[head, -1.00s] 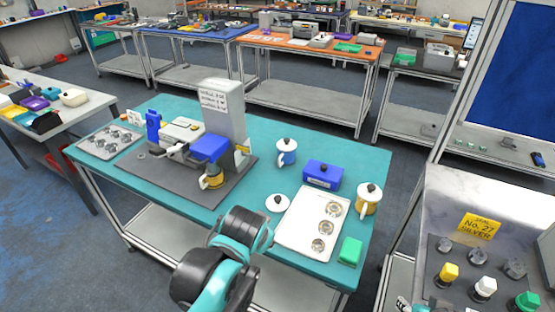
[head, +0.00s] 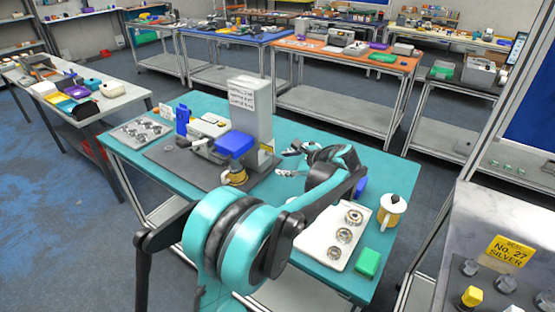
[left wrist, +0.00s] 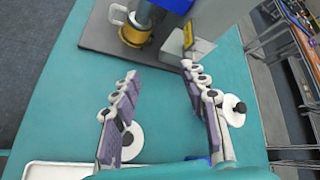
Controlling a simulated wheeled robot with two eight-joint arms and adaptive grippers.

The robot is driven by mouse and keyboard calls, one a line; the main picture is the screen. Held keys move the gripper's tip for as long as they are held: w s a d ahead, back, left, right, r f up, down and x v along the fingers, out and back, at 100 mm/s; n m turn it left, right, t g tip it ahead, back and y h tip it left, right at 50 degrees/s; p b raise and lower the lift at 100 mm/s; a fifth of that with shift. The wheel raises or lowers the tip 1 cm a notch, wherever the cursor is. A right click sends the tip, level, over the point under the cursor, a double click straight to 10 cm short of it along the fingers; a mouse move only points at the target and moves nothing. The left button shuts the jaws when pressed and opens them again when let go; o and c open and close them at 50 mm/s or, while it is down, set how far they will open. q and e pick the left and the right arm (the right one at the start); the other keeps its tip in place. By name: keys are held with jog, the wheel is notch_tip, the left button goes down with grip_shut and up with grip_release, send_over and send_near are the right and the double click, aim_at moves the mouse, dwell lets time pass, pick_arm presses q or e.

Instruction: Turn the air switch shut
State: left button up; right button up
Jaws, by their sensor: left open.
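The grey upright machine (head: 250,112) stands on a dark base plate on the teal table. A small yellow lever-like part, seemingly the air switch (head: 264,151), is on its right side; it also shows in the left wrist view (left wrist: 188,36), sticking out from the machine. My left gripper (head: 285,162) is over the table to the right of the machine, fingers pointing at it. In the left wrist view the gripper (left wrist: 158,72) is open and empty, with the yellow part beyond its right fingertip, apart from it. My right gripper is not in view.
A yellow-and-white mug (head: 236,177) stands under the machine's blue block (head: 235,144). A white tray (head: 325,249), a green block (head: 368,262) and another mug (head: 391,214) stand at right.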

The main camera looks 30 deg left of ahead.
aim_at(273, 155)
pick_arm(q)
jog(key=w+f+m+y, duration=0.1)
jog(key=w+f+y, duration=0.1)
jog(key=w, duration=0.1)
jog(key=w+a+f+m+g+y+b, duration=0.1)
jog(key=w+f+m+y, duration=0.1)
jog(key=w+f, duration=0.1)
jog(key=w+f+m+g+y, duration=0.1)
jog(key=w+f+m+y, duration=0.1)
jog(key=w+f, duration=0.1)
jog(key=shift+w+a+y, duration=0.4)
jog(key=shift+w, duration=0.2)
jog(key=a+b, duration=0.1)
jog(key=a, duration=0.2)
jog(key=a+b, duration=0.1)
jog(key=a, duration=0.2)
jog(key=shift+w+a+f, duration=0.15)
jog(key=shift+w+a, duration=0.05)
jog(key=shift+a, duration=0.05)
jog(key=shift+w+a, duration=0.1)
jog(key=shift+a, duration=0.55)
grip_shut()
